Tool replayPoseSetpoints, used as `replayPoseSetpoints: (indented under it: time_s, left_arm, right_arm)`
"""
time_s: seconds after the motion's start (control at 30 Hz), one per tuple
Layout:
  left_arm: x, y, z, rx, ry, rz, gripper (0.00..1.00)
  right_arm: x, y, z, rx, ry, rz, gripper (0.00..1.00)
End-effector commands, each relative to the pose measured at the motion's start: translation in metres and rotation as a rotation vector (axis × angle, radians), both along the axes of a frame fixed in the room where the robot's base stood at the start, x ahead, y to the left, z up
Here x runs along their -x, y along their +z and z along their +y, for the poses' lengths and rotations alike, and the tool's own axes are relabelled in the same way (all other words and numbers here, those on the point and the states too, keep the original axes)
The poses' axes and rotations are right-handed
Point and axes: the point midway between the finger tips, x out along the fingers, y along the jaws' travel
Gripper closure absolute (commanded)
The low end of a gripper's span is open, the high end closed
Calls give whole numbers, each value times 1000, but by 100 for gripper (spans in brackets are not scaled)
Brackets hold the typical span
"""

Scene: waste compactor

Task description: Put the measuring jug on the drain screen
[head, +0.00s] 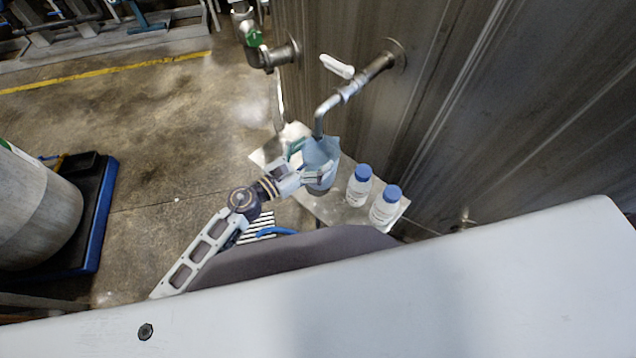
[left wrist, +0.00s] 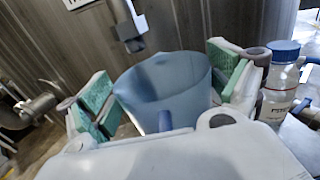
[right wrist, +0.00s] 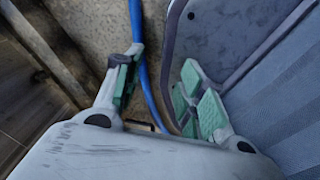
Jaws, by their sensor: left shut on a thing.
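The blue translucent measuring jug (head: 321,152) is upright or nearly so under the spout of a bent pipe. My left gripper (head: 303,180) is shut on it. In the left wrist view the jug (left wrist: 163,85) sits between the green finger pads of my left gripper (left wrist: 165,90), its open top showing. A slotted pale grating (head: 262,224) shows lower left of the jug, partly hidden by my arm; I cannot tell for sure that it is the drain screen. My right gripper (right wrist: 160,92) is open and empty in the right wrist view.
Two blue-capped bottles (head: 359,186) (head: 385,205) stand on a metal shelf (head: 336,211) right of the jug. A pipe with a white-handled valve (head: 338,67) reaches over the jug from the metal wall. A blue hose (right wrist: 139,45) runs near my right gripper.

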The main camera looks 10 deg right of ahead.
Motion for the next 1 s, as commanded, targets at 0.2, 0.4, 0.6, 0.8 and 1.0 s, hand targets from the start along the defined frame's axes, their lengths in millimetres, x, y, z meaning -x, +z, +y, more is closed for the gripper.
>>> replayPoseSetpoints:
  time_s: [0.2,0.4,0.6,0.8,1.0]
  left_arm:
    - [0,20,-5,-1,34,-6,48]
    - [-7,28,-1,-2,77,-5,48]
    - [-12,31,2,1,101,-2,48]
    - [-13,31,3,2,108,-1,48]
    - [-13,31,3,1,108,-2,48]
  right_arm:
    - [32,-10,-6,3,5,16,60]
    - [33,-11,-6,-3,8,-8,60]
    - [29,-11,-5,-7,11,-28,60]
    - [27,-11,-5,-9,12,-35,60]
    - [27,-11,-5,-9,12,-35,60]
